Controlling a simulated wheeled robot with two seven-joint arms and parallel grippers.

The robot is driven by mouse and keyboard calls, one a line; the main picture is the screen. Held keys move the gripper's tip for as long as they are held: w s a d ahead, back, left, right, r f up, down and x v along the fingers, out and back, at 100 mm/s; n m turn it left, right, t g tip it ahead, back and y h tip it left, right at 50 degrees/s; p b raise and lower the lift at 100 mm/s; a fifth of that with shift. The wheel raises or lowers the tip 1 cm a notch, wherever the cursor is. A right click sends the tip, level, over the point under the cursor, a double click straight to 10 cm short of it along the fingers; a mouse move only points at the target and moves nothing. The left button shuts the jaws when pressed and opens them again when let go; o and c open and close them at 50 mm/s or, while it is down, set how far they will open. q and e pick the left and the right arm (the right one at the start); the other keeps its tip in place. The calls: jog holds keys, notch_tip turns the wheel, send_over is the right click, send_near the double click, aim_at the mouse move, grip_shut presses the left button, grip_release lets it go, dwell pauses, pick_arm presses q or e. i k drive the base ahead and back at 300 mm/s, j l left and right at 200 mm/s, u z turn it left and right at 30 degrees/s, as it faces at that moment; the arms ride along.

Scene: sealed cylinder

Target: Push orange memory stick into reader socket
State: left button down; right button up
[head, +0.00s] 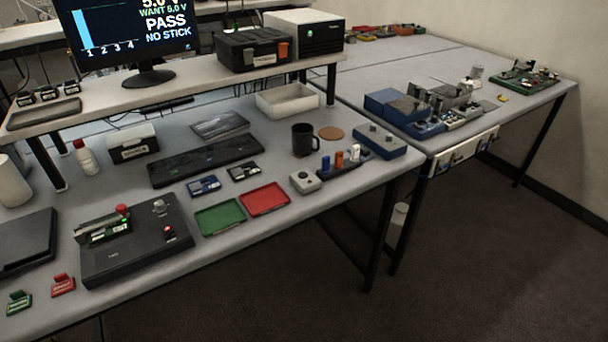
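The orange memory stick (339,160) stands upright in a dark rack (347,170) toward the right end of the near table. A blue stick (325,164) is to its left and a white stick (355,153) to its right. A small light-grey box (304,183) sits just left of the rack and has a dark spot on top. It may be the reader, but I cannot make out a socket for certain. The monitor (130,30) shows "PASS" and "NO STICK". Neither of my grippers is in view.
A black mug (303,139) and a blue box (380,141) stand behind the rack. Red (265,199) and green (220,217) trays lie left of the grey box. A black test fixture (135,243) is farther left. The table's front edge runs close to the rack.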

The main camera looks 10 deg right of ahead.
aim_at(339, 156)
jog(key=i+l+z, duration=0.2)
jog(key=i, duration=0.5)
jog(key=i+l+z, duration=0.25)
jog(key=i, duration=0.5)
